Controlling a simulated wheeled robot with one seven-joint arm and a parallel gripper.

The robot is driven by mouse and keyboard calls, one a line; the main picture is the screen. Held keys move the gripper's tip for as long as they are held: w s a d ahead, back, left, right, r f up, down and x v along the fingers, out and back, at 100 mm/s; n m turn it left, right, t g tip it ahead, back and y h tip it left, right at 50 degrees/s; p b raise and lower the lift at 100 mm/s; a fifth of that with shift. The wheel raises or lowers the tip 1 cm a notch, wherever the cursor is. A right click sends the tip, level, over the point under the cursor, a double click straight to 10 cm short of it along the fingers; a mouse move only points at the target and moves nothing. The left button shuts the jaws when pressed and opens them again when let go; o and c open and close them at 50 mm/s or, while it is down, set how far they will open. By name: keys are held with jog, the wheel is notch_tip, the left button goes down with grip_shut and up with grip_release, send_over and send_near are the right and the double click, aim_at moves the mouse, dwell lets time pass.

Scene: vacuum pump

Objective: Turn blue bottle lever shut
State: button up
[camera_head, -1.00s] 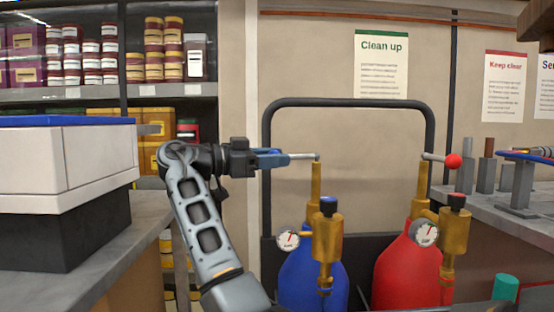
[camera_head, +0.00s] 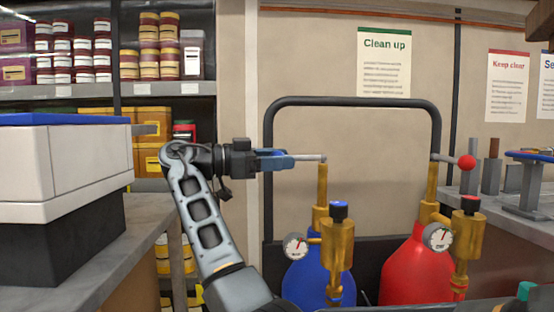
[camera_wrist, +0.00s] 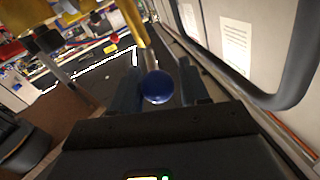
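The blue bottle (camera_head: 308,280) stands at the middle bottom of the head view, with a brass valve and stem (camera_head: 322,190) on top. Its grey lever (camera_head: 308,157) sticks out level to the left from the stem top. My gripper (camera_head: 275,160) reaches in from the left at the lever's outer end. In the wrist view the lever's blue ball knob (camera_wrist: 158,87) sits between my two fingers (camera_wrist: 160,82). A narrow gap shows on the right of the knob, so the fingers look open around it. The left finger's contact is unclear.
A red bottle (camera_head: 415,272) with a red-knobbed lever (camera_head: 465,162) stands to the right. A black cart frame (camera_head: 350,102) arches behind both bottles. A counter with a white box (camera_head: 70,160) is at left, and a workbench (camera_head: 525,225) at right.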

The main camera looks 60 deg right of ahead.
jog(key=shift+o, duration=1.1)
jog(key=shift+a, duration=0.1)
jog(key=v, duration=0.7)
jog(key=shift+w+a, duration=0.25)
jog(key=shift+a, duration=0.05)
jog(key=shift+r, duration=0.15)
